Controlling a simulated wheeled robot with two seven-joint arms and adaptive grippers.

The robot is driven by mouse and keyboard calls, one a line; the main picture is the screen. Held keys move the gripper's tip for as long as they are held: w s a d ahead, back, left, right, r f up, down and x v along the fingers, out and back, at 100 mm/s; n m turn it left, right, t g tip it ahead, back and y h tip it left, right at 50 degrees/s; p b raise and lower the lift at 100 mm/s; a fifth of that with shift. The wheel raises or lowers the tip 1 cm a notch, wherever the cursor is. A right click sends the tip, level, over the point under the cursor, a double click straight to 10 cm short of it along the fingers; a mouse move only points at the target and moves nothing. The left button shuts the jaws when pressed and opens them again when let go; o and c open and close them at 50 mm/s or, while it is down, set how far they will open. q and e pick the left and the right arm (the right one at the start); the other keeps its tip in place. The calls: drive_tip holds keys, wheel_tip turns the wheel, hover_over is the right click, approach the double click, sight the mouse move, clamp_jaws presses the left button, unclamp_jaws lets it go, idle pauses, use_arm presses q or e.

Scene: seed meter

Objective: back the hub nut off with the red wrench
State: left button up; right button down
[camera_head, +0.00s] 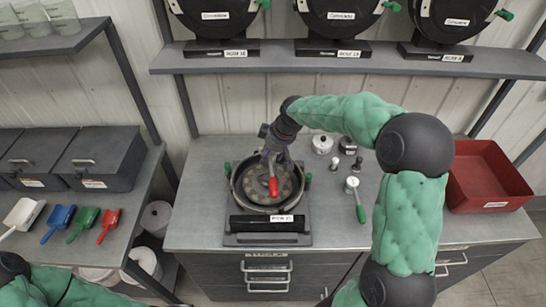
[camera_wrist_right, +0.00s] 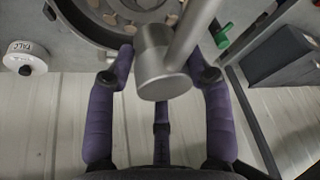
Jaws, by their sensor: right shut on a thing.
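The open seed meter (camera_head: 238,196) stands on its dark base on the middle bench, with a round ring of pale discs inside. The red wrench (camera_head: 273,187) is over the middle of the meter, its red handle pointing toward the front. My right gripper (camera_head: 275,155) comes down from behind and is shut on the wrench. In the right wrist view the wrench's grey metal head (camera_wrist_right: 160,70) is between the purple fingers, and its shaft runs up and to the right. The hub nut is hidden under the wrench and gripper. My left gripper is out of view; only green left arm padding shows.
A green-handled tool (camera_head: 356,200) and several small metal parts lie right of the meter. A round tin (camera_head: 322,144) stands behind them. A red bin (camera_head: 488,175) is at the bench's right end. A shelf (camera_head: 350,65) with closed meters spans the back. Coloured scoops (camera_head: 85,222) lie on the left bench.

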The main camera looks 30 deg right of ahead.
drive_tip(key=shift+w+a, duration=0.25)
drive_tip(key=shift+w, duration=0.15)
drive_tip(key=b, duration=0.5)
hover_over(266, 175)
drive_tip(key=s, duration=0.1)
drive_tip(key=shift+s+d+f, duration=0.1)
drive_tip(key=shift+d+f, duration=0.05)
drive_tip(key=shift+f, duration=1.6)
drive_tip(key=shift+d+f, duration=0.1)
drive_tip(key=shift+f, duration=1.6)
drive_tip(key=shift+f+b, duration=0.85)
drive_tip(key=shift+f, duration=0.55)
drive_tip(key=shift+c, duration=2.1)
unclamp_jaws()
drive_tip(key=o, duration=0.4)
drive_tip(key=shift+s+f, duration=0.1)
